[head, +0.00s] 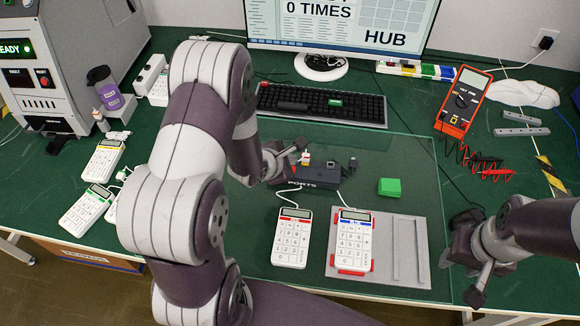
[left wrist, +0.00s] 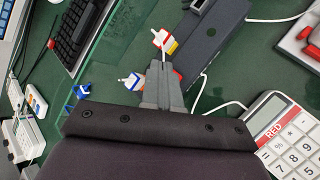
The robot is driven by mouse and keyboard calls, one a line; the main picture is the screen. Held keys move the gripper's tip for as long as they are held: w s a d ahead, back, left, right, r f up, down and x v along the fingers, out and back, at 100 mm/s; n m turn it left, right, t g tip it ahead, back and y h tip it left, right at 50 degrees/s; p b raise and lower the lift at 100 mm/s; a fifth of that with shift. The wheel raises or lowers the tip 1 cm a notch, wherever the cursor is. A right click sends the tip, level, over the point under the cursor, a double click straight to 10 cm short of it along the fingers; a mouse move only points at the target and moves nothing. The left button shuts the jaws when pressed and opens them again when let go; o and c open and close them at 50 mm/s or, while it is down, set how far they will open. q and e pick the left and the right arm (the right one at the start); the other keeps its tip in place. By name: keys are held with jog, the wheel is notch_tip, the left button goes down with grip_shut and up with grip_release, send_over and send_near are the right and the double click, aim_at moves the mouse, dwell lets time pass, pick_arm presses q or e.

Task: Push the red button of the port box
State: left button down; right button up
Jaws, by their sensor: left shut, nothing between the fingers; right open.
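The port box (head: 318,174) is a long dark grey box marked PORTS, lying on the green mat behind the calculators. It also shows in the left wrist view (left wrist: 218,38), with a cable at its end. My left gripper (head: 296,148) is shut and empty, just beside the left end of the box. In the left wrist view, its joined fingertips (left wrist: 160,66) are near a white, red and yellow plug (left wrist: 164,40). I cannot make out the red button clearly; a bit of red (left wrist: 178,75) shows beside the fingers. My right gripper (head: 464,272) is open and empty at the right.
A red-marked calculator (head: 291,240) stands in front of the box, and a blue-marked one (head: 354,240) sits on a grey fixture (head: 408,270). A green block (head: 390,187) lies right of the box. A keyboard (head: 320,103) is behind. A red multimeter (head: 463,101) lies back right.

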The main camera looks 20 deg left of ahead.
pick_arm(q)
jog(key=shift+f, duration=0.15)
jog(key=shift+f, duration=0.3)
jog(key=shift+f, duration=0.5)
dwell(0.5)
jog(key=shift+r, duration=0.1)
jog(key=shift+r+p, duration=0.85)
jog(key=shift+p, duration=0.1)
notch_tip(320, 180, up, 6)
jog(key=p, duration=0.6)
jog(key=shift+p, duration=0.4)
